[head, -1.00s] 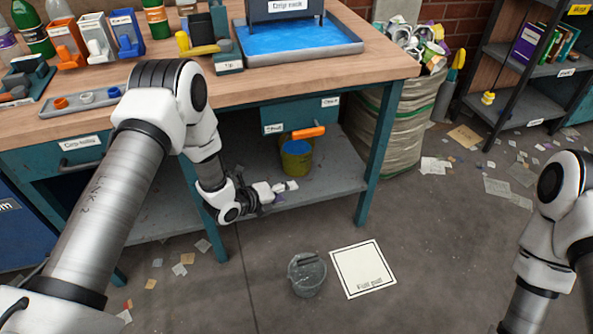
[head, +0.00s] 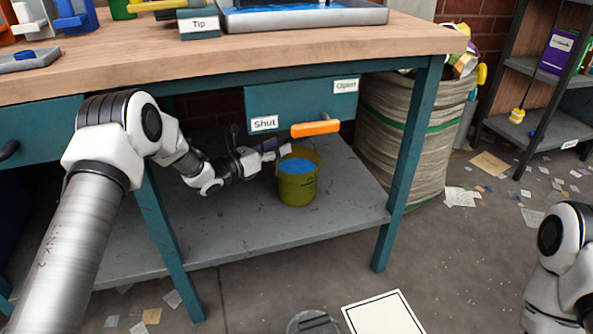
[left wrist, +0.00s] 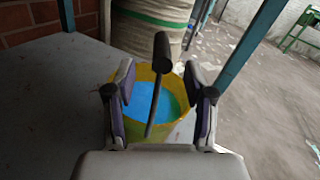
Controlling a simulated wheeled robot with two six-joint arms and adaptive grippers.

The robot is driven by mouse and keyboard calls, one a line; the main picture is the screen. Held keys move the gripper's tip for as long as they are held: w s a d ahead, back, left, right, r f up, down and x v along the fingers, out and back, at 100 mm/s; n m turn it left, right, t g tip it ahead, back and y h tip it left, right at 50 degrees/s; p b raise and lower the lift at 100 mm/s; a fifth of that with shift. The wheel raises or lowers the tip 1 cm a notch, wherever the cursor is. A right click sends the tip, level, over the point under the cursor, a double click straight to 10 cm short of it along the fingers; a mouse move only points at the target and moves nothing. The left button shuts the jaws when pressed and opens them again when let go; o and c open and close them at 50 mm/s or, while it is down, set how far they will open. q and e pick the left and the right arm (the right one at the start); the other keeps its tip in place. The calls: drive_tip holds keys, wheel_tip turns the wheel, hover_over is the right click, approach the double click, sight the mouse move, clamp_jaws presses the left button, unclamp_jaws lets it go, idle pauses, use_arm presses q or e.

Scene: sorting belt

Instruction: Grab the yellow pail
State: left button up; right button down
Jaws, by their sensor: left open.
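The yellow pail (head: 298,191) stands upright on the lower shelf of the workbench, with blue liquid inside. It also shows in the left wrist view (left wrist: 167,136), straight ahead. My left gripper (head: 274,151) is at the pail's left side, level with its upper part. In the left wrist view its open fingers (left wrist: 158,97) stand at either side of the pail, with nothing gripped. Whether they touch the pail is unclear. A dark bar with a thick black end crosses in front of the pail there. My right gripper is out of view.
An orange handle (head: 315,128) sticks out just above the pail, by a teal box with "Shut" and "Open" labels (head: 346,86). A bench leg (head: 408,160) stands to the right. The grey lower shelf (head: 230,230) is otherwise clear. A white floor mat (head: 383,315) lies in front.

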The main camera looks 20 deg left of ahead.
sight(293, 141)
use_arm(q)
drive_tip(key=b+x, duration=0.1)
drive_tip(key=x, duration=0.1)
drive_tip(key=b+x, duration=0.3)
drive_tip(key=x, duration=0.1)
drive_tip(key=shift+w+d+f, duration=0.15)
drive_tip(key=shift+d+f, duration=0.15)
drive_tip(key=shift+f, duration=0.05)
drive_tip(key=shift+w+d+r, duration=0.1)
drive_tip(key=shift+w+d, duration=0.05)
drive_tip(key=shift+w, duration=0.15)
drive_tip(key=shift+r, duration=0.15)
clamp_jaws()
drive_tip(key=shift+r, duration=0.1)
